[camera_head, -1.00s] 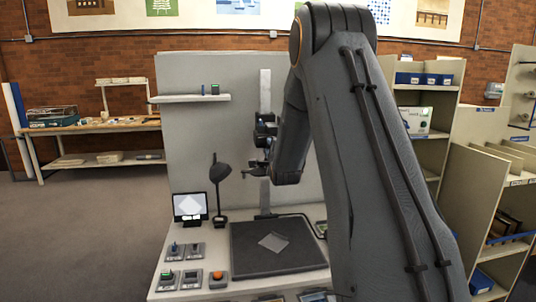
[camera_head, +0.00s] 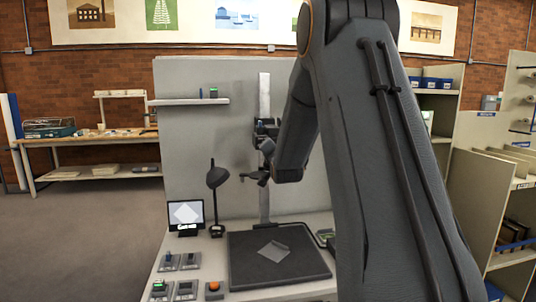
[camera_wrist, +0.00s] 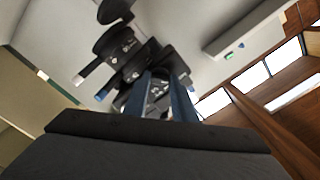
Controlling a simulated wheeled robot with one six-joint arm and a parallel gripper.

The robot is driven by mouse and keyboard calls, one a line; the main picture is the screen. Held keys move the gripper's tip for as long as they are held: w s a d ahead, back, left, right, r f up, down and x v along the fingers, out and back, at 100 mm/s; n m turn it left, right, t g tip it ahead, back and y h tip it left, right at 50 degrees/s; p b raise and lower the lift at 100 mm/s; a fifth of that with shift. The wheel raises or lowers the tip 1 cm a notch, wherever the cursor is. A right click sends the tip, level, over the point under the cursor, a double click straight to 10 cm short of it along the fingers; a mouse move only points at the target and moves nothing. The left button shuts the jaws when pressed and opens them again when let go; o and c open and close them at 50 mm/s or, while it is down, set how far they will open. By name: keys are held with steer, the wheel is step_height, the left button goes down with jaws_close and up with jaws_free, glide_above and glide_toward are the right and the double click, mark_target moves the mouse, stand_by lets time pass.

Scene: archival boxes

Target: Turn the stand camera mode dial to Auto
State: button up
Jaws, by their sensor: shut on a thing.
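The stand camera (camera_head: 265,128) is dark and mounted on a pale upright column above the copy table. In the wrist view, its dark body (camera_wrist: 112,46) is close in front of me, with small pale markings. My gripper (camera_wrist: 161,84) has its two bluish fingers close together against the camera's lower part. It is shut on a small dark round part that looks like the mode dial (camera_wrist: 158,89), mostly hidden between the fingers. I cannot read the dial's setting. In the head view, my arm ends beside the column and hides much of this contact.
A dark baseboard (camera_head: 300,268) with a pale sheet (camera_head: 273,250) lies below. A monitor (camera_head: 186,215), a black lamp (camera_head: 216,180) and several control boxes stand to its left. A small wall shelf (camera_head: 190,101) is at upper left. Shelving (camera_head: 510,190) stands right.

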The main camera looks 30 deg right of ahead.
steer(key=shift+n+b, duration=0.45)
steer(key=shift+n, duration=0.35)
steer(key=o, duration=1)
steer(key=shift+o, duration=0.2)
steer(key=b+v, duration=0.1)
steer(key=v, duration=0.6)
steer(key=shift+s+b, duration=0.3)
steer(key=shift+s, duration=0.1)
steer(key=shift+a, duration=0.15)
